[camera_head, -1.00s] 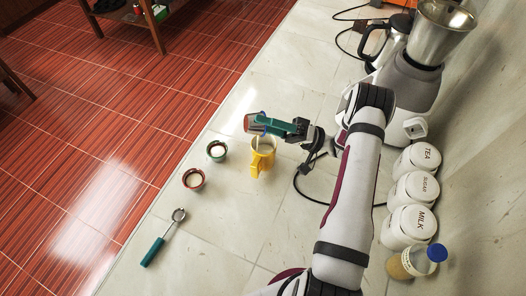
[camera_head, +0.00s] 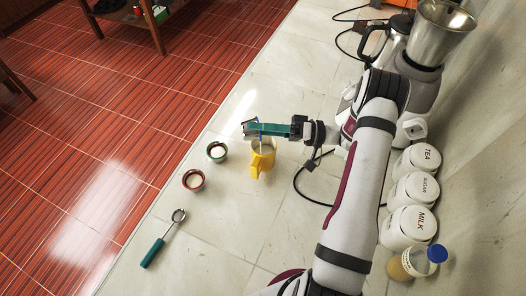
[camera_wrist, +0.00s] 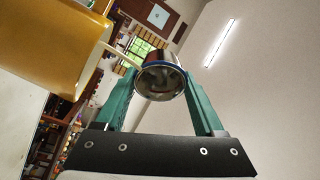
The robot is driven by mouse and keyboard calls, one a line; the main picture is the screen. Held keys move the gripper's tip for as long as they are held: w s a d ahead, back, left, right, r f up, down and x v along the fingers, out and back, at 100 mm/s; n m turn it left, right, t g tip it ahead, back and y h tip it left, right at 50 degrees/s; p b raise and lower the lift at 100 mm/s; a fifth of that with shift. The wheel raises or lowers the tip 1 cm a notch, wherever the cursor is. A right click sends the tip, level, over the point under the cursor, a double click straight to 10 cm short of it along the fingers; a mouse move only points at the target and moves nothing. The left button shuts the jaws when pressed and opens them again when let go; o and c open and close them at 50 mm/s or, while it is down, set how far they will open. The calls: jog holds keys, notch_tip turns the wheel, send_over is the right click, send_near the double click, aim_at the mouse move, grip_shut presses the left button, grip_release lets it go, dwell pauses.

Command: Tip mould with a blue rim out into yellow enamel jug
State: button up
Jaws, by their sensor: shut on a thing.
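My gripper (camera_head: 254,128) is shut on the mould with a blue rim (camera_wrist: 160,82), held between the two green fingers (camera_wrist: 118,98). In the head view the fingers hide most of the mould; a thin strip of blue shows. The mould is above the yellow enamel jug (camera_head: 262,166), which stands upright on the counter, and is tipped over. In the wrist view the jug (camera_wrist: 40,42) fills the upper left. A pale streak (camera_wrist: 120,56) runs between mould and jug; I cannot tell for sure whether it is flowing content.
A green-rimmed mould (camera_head: 217,152) and a red-rimmed mould (camera_head: 193,180) stand left of the jug. A green-handled strainer or scoop (camera_head: 163,238) lies nearer the front. White canisters (camera_head: 411,222), a blue-capped jar (camera_head: 415,261) and a blender (camera_head: 410,85) line the right.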

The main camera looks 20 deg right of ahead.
aim_at(247, 132)
jog(key=shift+w+a+f+n+g+h, duration=0.15)
jog(key=shift+a+f+g+h, duration=0.15)
jog(key=shift+h, duration=0.25)
jog(key=shift+a+f+n+g+h, duration=0.15)
jog(key=shift+a+f+g+h, duration=0.1)
jog(key=shift+f+h, duration=0.25)
jog(key=shift+a+r+g+h+b, duration=0.35)
jog(key=shift+a+r+h+b, duration=0.3)
jog(key=shift+h, duration=0.6)
jog(key=h, duration=0.1)
jog(key=n+h, duration=0.1)
jog(key=h, duration=0.1)
jog(key=shift+w+a+f+g, duration=0.1)
jog(key=shift+a+g, duration=0.2)
jog(key=shift+g, duration=0.1)
jog(key=w+a+f+n+g+h+b, duration=0.1)
jog(key=a+f+h, duration=0.3)
jog(key=a+h, duration=0.4)
jog(key=shift+n+g+h+b, duration=0.4)
jog(key=shift+g+b, duration=0.1)
jog(key=shift+b, duration=0.4)
